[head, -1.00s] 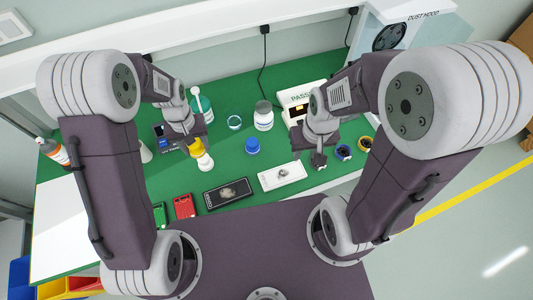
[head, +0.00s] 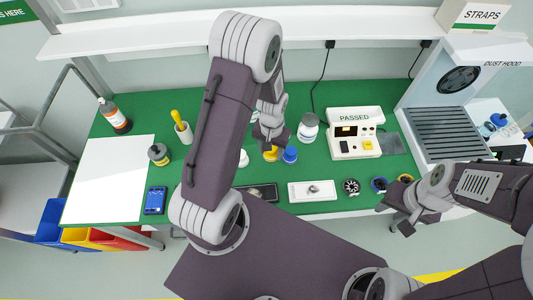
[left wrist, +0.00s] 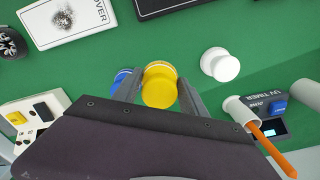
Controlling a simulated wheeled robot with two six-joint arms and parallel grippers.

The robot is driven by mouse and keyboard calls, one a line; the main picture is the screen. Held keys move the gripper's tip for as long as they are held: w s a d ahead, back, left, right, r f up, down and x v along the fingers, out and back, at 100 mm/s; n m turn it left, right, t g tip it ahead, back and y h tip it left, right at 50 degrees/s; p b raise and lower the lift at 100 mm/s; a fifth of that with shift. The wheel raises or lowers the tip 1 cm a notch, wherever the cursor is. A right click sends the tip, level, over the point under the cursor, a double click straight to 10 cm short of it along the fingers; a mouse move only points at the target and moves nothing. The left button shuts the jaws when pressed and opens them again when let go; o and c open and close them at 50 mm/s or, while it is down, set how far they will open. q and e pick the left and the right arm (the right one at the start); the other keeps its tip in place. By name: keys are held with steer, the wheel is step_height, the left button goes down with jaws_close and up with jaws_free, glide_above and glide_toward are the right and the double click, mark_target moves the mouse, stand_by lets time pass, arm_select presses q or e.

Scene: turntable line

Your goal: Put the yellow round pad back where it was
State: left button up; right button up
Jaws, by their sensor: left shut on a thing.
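The yellow round pad (left wrist: 159,86) sits between the two fingers of my left gripper (left wrist: 158,92) in the left wrist view, and the gripper is shut on it. In the head view the pad (head: 270,154) shows just below my left gripper (head: 271,142), over the green table, beside a blue round pad (head: 290,155). The blue pad (left wrist: 122,80) also shows behind the left finger in the wrist view. I cannot tell whether the yellow pad touches the table. My right gripper (head: 391,218) looks open and empty at the table's front right edge.
A white round knob (left wrist: 220,65) stands near the held pad. A white tray (head: 312,191) and a black tray (head: 262,192) lie at the front. A white jar (head: 308,128) and the PASSED tester (head: 357,125) stand behind. My left arm hides part of the table.

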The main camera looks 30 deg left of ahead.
mark_target(265, 155)
arm_select(q)
steer(key=a, duration=0.1)
steer(key=f, duration=0.1)
steer(key=a, duration=0.1)
steer(key=shift+w+a+f, duration=0.25)
steer(key=shift+a+f, duration=0.05)
step_height(265, 155, down, 3)
steer(key=shift+s+d+f+p, duration=0.15)
steer(key=shift+p, duration=0.15)
steer(key=shift+w+f, duration=0.2)
steer(key=shift+f, duration=0.15)
steer(key=shift+s+f, duration=0.1)
steer(key=shift+f, duration=0.1)
steer(key=o, duration=1.3)
steer(key=shift+r, duration=0.1)
